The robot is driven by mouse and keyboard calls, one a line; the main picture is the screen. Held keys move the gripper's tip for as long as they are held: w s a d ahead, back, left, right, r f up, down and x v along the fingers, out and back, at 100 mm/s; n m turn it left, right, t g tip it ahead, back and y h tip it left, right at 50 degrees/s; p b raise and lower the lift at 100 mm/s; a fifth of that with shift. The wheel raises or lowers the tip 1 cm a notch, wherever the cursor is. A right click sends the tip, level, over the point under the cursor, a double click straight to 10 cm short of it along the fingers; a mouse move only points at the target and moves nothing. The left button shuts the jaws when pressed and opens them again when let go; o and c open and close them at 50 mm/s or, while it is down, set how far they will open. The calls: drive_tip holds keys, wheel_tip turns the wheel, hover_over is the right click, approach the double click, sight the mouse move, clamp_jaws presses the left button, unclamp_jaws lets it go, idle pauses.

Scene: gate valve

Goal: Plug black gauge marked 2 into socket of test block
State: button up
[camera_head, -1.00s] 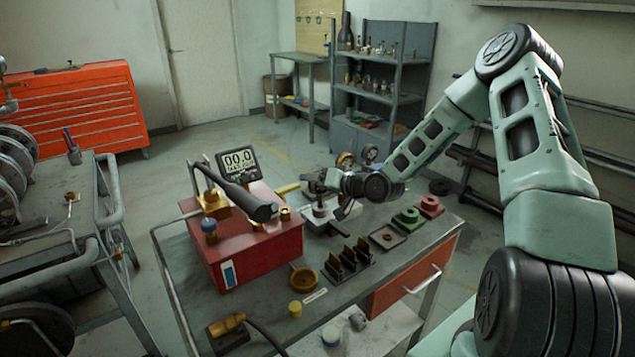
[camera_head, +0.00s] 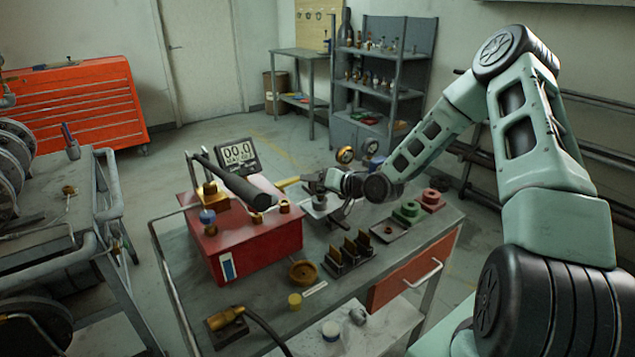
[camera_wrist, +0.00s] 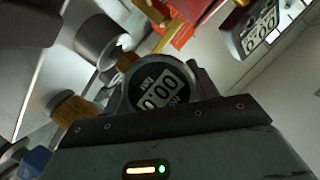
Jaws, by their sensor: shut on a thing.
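A round black gauge (camera_wrist: 156,92) with a digital face fills the middle of the wrist view, tilted, just beyond my gripper's dark edge. My gripper (camera_head: 320,187) is shut on it, over the far part of the workbench. No number 2 can be made out on the gauge. A small pale metal block (camera_head: 318,209) stands right below my gripper and looks like the test block. In the wrist view a metal cylinder (camera_wrist: 96,38) with a brass-coloured piece lies close to the gauge's upper left. The socket and the gauge's stem cannot be made out clearly.
Dark holders (camera_head: 348,255), a green part (camera_head: 407,212) and a red part (camera_head: 430,200) are nearer and right.

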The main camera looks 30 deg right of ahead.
drive_tip(key=shift+f, duration=0.45)
drive_tip(key=o, duration=1.2)
drive_tip(key=shift+c, duration=0.2)
drive_tip(key=shift+s, duration=0.1)
drive_tip(key=v, duration=1.7)
drive_tip(key=shift+b, duration=0.3)
drive_tip(key=shift+d+r, duration=0.1)
drive_tip(key=shift+r, duration=0.05)
